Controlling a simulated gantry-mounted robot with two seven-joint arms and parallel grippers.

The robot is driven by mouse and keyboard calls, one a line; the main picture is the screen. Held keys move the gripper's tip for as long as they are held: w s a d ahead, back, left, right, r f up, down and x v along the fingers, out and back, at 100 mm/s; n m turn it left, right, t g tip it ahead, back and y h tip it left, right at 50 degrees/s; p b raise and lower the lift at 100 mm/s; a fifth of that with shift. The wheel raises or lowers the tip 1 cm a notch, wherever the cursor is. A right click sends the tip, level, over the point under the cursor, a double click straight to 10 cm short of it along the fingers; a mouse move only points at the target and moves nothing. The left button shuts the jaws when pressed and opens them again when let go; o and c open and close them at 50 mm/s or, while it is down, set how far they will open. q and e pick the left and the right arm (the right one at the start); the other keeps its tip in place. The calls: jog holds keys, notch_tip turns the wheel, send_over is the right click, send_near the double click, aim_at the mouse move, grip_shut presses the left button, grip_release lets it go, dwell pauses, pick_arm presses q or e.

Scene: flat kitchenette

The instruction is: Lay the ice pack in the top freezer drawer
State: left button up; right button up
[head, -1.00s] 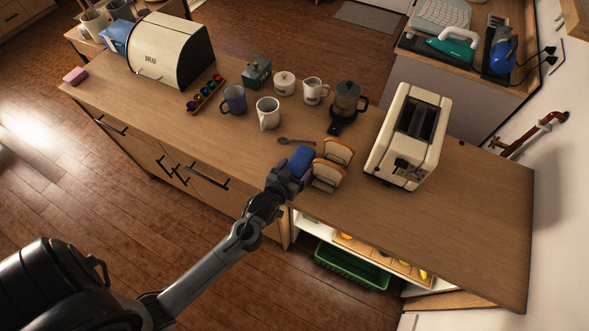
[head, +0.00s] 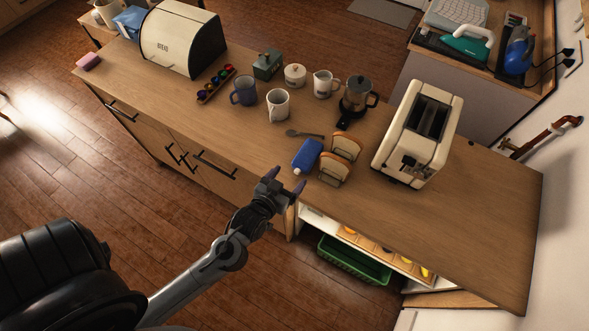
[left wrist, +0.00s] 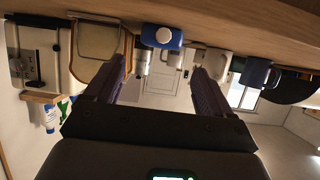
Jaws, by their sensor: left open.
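I cannot tell whether this is the top freezer drawer. My right gripper is not in view.
The toast rack (head: 336,168) with bread stands right beside the ice pack, with a spoon (head: 304,134) behind. The toaster (head: 418,133) is further right. The counter's right front part is clear.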

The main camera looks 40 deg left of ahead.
pick_arm(q)
jog(key=s+d+m+g+h, duration=0.2)
jog(key=s+d+g+h, duration=0.1)
jog(key=s, duration=0.3)
jog(key=shift+d+g, duration=0.85)
jog(key=shift+g, duration=0.05)
jog(key=s+g, duration=0.1)
jog(key=s, duration=0.1)
jog(key=s+m+g, duration=0.1)
jog(key=s+g, duration=0.1)
jog(key=s, duration=0.1)
jog(key=s+d+r+m+g, duration=0.1)
jog(key=s, duration=0.2)
jog(key=shift+r+g, duration=0.1)
jog(key=shift+g, duration=0.3)
jog(key=shift+c, duration=0.2)
jog(key=shift+s, duration=0.15)
jog(key=shift+a, duration=0.1)
